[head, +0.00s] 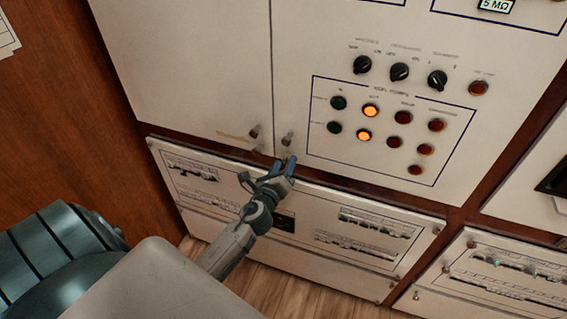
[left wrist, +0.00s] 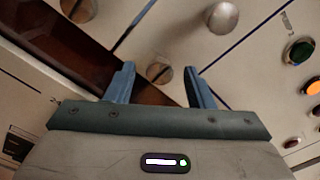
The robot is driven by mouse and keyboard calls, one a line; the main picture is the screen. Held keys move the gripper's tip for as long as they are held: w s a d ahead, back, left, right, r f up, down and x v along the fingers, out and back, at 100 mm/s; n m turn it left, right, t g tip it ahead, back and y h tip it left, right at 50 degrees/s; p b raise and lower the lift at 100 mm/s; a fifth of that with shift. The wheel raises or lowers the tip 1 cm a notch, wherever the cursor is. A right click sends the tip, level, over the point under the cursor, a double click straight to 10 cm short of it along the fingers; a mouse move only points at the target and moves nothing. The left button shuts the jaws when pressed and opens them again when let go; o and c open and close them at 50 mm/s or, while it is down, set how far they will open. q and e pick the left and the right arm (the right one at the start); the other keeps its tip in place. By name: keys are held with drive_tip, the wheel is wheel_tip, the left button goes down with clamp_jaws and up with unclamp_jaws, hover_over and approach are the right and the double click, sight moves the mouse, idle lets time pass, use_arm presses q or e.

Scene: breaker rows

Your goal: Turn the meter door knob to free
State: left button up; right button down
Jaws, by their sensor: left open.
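Two small metal knobs stand low on the white cabinet front, a left knob (head: 253,132) and a right knob (head: 287,139), on either side of a vertical seam. No readable label shows which is the meter door knob. My left gripper (head: 284,164) is open just below the right knob, at the cabinet's lower edge. In the left wrist view, a round slotted metal piece (left wrist: 158,73) appears between the open fingers (left wrist: 160,85), with no visible contact. A rounded knob (left wrist: 223,18) stands beyond the right finger. My right gripper is not in view.
Black rotary knobs (head: 400,72) and several green, orange and red lamps (head: 403,117) sit on the panel up and right. A wooden wall (head: 62,110) stands at left.

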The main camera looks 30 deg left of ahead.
use_arm(q)
drive_tip(key=shift+w, duration=0.1)
drive_tip(key=c, duration=1)
